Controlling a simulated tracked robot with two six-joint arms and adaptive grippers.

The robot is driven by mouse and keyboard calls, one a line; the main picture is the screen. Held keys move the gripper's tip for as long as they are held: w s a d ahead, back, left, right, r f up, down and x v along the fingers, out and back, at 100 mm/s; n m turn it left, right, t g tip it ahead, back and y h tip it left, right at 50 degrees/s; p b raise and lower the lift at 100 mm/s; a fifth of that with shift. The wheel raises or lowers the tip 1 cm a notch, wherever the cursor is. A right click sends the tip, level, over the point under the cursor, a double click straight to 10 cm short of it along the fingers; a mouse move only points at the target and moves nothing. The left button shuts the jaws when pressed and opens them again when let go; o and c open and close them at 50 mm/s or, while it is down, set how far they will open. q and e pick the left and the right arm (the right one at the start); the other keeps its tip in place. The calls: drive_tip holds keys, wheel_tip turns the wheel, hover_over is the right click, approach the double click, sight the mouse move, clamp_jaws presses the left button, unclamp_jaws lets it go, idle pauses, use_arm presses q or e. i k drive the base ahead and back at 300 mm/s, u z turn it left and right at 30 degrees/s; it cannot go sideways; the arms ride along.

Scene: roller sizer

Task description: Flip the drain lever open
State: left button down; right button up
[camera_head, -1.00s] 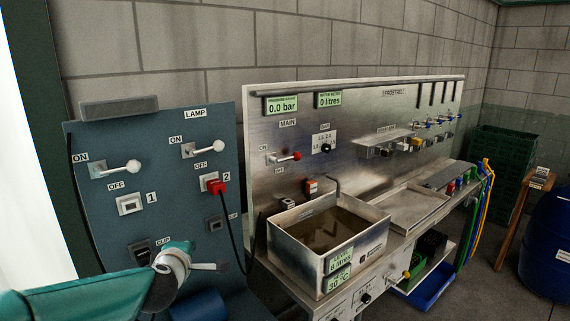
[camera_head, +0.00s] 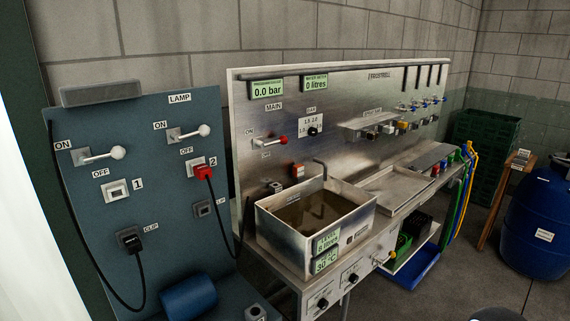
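A small lever with a yellowish tip (camera_head: 388,257) sticks out from the front of the steel bench, right of the front knobs. It may be the drain lever; its label is too small to read and its position is hard to tell. The steel basin (camera_head: 352,236) above it holds murky brownish water and carries green displays (camera_head: 325,252) on its front corner, one reading about 30 °C. Neither of my grippers shows in the view.
A blue panel (camera_head: 75,215) with lamp switches, a red plug (camera_head: 204,171) and hanging cables stands at left. Coloured hoses (camera_head: 462,185) hang at the bench's right end. A blue barrel (camera_head: 535,215) stands far right. Floor before the bench looks clear.

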sight(392, 254)
drive_tip(key=u, duration=1.2)
drive_tip(key=i, duration=0.1)
drive_tip(key=z, duration=2.75)
drive_tip(key=i, duration=0.35)
drive_tip(key=z, duration=0.1)
drive_tip(key=i, duration=0.9)
drive_tip(key=u, duration=3.6)
drive_tip(key=k, duration=0.1)
drive_tip(key=z, duration=1.95)
